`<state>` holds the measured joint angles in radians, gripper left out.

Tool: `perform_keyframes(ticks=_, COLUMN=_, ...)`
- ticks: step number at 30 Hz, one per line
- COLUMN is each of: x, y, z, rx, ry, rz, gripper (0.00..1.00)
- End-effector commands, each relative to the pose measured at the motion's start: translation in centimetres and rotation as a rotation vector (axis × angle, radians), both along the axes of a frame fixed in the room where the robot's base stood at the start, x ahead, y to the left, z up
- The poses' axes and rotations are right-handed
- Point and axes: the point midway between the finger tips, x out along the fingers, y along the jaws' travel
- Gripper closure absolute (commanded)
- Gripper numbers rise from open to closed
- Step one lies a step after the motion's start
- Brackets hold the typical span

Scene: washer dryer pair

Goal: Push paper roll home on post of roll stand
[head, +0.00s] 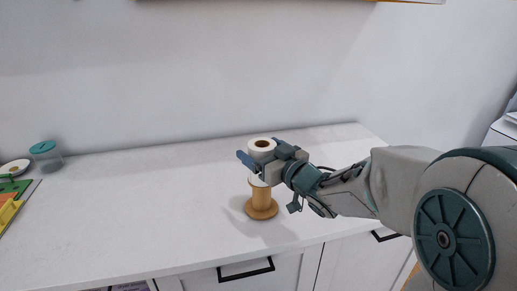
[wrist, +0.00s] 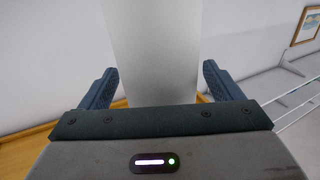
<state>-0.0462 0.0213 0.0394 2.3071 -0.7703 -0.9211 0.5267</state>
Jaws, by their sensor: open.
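The white paper roll (head: 262,144) is upright above the wooden roll stand's round base (head: 261,210), with its brown core hole facing up. A thick wooden section of the stand (head: 261,193) shows below the roll. My gripper (head: 262,156) is open, with its fingers on either side of the roll, and hides its middle. In the wrist view the pale roll (wrist: 155,50) stands between the spread fingers (wrist: 160,80), with a visible gap at the right finger. How far the roll sits down on the post is hidden.
The white counter (head: 150,210) is clear around the stand. At the far left are a jar with a teal lid (head: 44,152), a plate (head: 14,167) and a green board (head: 15,190). A plain wall stands behind the counter. Dark drawer handles (head: 245,269) are on the front below.

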Motion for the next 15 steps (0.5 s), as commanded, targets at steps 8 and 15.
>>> perform_keyframes(ticks=8, x=-4.8, y=-3.9, z=0.1, rx=0.0, ry=-0.003, rz=-0.004, gripper=0.14)
perform_keyframes(ticks=15, x=-8.2, y=-6.6, z=0.1, rx=0.001, ry=-0.001, rz=-0.003, gripper=0.14)
